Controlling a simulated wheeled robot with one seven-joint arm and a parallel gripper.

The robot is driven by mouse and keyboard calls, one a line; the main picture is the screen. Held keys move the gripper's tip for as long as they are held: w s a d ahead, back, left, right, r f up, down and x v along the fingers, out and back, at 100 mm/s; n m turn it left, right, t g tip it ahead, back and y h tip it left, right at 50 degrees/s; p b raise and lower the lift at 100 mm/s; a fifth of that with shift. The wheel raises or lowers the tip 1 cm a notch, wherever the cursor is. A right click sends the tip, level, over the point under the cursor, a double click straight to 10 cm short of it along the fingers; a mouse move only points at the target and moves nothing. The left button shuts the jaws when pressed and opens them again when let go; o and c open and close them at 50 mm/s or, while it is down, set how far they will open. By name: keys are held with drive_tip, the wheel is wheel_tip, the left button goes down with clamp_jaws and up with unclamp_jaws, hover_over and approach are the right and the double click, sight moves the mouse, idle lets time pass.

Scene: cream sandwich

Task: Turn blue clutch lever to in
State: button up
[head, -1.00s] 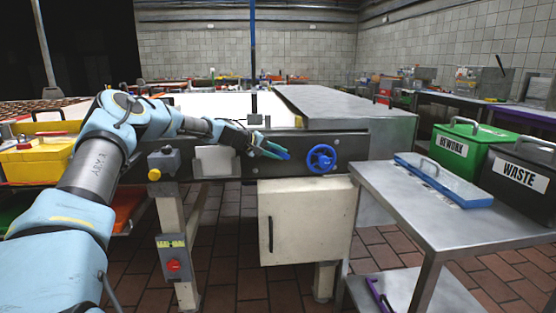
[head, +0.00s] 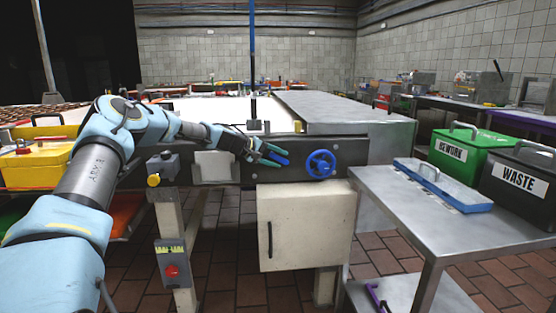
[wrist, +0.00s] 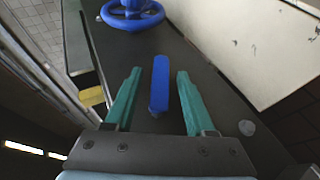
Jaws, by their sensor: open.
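The blue clutch lever (wrist: 160,80) is a short flat bar on the dark machine panel. In the wrist view it lies between the two green fingers of my gripper (wrist: 154,88), with a gap on each side. In the head view my gripper (head: 275,153) is at the panel, left of the blue handwheel (head: 321,164), and the lever (head: 277,160) shows as a small blue bar at the fingers. My gripper is open. Whether the fingertips touch the panel cannot be told.
The blue handwheel also shows at the top of the wrist view (wrist: 132,12). A cream cabinet (head: 307,228) hangs below the panel. A steel table (head: 440,222) with a blue-lidded tray (head: 443,186), a green REWORK bin (head: 468,152) and a black WASTE bin (head: 522,178) stands at right.

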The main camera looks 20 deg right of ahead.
drive_tip(key=b+v, duration=0.1)
drive_tip(key=v, duration=0.9)
drive_tip(key=shift+a, duration=0.2)
drive_tip(key=s+a+f+m+y, duration=0.2)
drive_tip(key=s+a+f+y, duration=0.5)
drive_tip(key=s, duration=0.5)
drive_tip(key=s+a+f+n+y, duration=0.1)
drive_tip(key=s+a+y, duration=0.2)
drive_tip(key=s+a, duration=0.9)
drive_tip(key=s+a+n+y, duration=0.15)
drive_tip(key=s+a, duration=0.65)
drive_tip(key=a, duration=0.9)
wheel_tip(320, 180, up, 13)
drive_tip(key=s+p, duration=0.1)
drive_tip(key=p, duration=1.2)
drive_tip(key=shift+r+m+y, duration=0.15)
drive_tip(key=shift+m+y, duration=0.2)
drive_tip(key=shift+m, duration=0.1)
